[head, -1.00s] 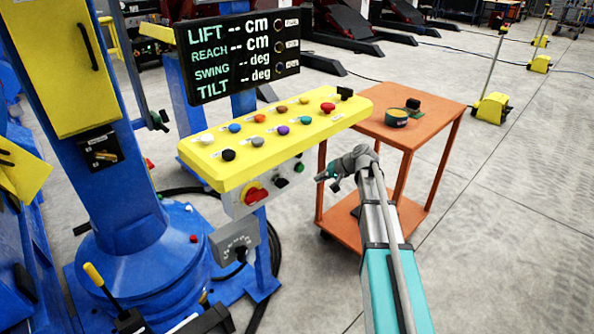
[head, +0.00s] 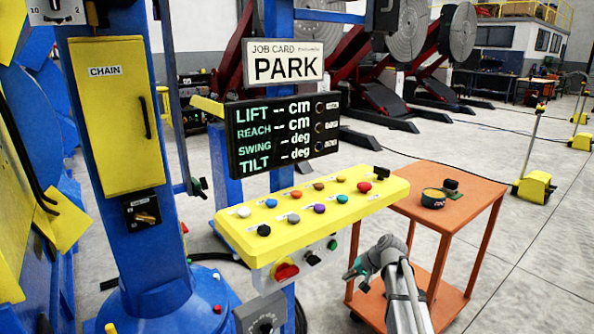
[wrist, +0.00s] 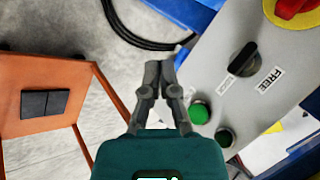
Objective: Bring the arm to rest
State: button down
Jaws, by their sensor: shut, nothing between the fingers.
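My gripper (head: 361,277) is shut and empty. In the head view it is at the end of my arm, in front of the orange cart and to the lower right of the yellow button panel (head: 345,215). In the wrist view my gripper (wrist: 166,75) points past the grey panel face (wrist: 225,70), which carries a black selector knob (wrist: 243,60) beside a FREE label, a green button (wrist: 198,113) and part of a red knob on yellow (wrist: 292,8). The fingers look apart from the panel. A job card (head: 284,65) reads PARK. The display (head: 283,130) shows dashes for lift, reach, swing and tilt.
An orange cart (head: 470,190) stands right of the panel, with a round dark tin (head: 433,198) and a small dark block on top. A blue column with a yellow CHAIN cover (head: 112,120) stands at left. Open floor (head: 545,250) lies at the right.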

jog(key=s+f+n+g+h, duration=0.3)
jog(key=s+h, duration=0.4)
jog(key=s, duration=1.5)
notch_tip(320, 180, up, 18)
jog(key=p, duration=1.9)
jog(key=shift+w+a+r, duration=0.15)
jog(key=shift+a+r, duration=0.05)
jog(key=shift+a, duration=0.2)
jog(key=shift+a, duration=0.1)
